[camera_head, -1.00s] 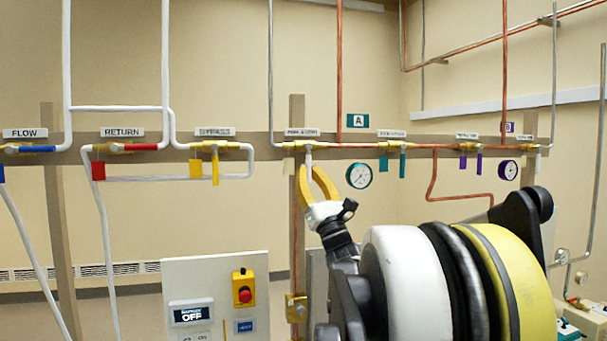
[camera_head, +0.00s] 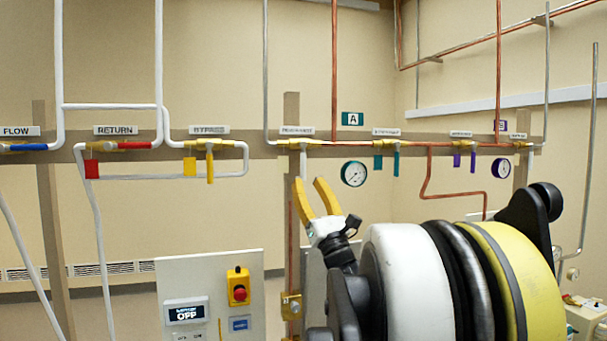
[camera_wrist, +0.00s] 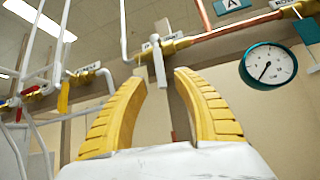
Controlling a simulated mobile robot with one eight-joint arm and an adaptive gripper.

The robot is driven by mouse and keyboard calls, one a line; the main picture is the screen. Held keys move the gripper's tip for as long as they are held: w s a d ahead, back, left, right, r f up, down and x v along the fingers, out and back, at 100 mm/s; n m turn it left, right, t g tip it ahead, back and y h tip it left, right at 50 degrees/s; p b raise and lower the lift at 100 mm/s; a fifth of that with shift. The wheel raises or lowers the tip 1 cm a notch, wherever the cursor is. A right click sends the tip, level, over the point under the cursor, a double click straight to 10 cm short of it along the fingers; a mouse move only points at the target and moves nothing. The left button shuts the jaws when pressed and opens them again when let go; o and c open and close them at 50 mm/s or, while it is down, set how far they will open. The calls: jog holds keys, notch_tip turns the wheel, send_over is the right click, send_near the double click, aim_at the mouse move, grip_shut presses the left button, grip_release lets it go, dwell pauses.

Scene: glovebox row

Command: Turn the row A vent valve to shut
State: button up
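In the head view, a brass valve (camera_head: 302,143) with a pale grey lever (camera_head: 303,162) hanging straight down sits on the pipe left of the teal A sign (camera_head: 352,118). Its label (camera_head: 297,130) is too blurred to read. The same lever (camera_wrist: 159,65) shows in the wrist view. A second valve with a teal lever (camera_head: 396,163) hanging down is to its right, under another unreadable label; I cannot tell by text which is the vent. My gripper (camera_head: 308,184) has yellow fingers, open and empty, below the pale lever. In the wrist view the lever's lower end appears between the fingertips (camera_wrist: 162,80), apparently untouched.
A teal-rimmed gauge (camera_head: 354,173) hangs right of the pale lever. Purple-lever valves (camera_head: 473,161) are further right; flow, return and bypass valves (camera_head: 209,146) are at left. A panel with a red button (camera_head: 239,293) stands low at left. A vertical post (camera_head: 292,225) runs behind my gripper.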

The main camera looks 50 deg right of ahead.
jog(key=v, duration=0.7)
jog(key=shift+f, duration=0.2)
jog(key=shift+s, duration=0.1)
dwell(0.3)
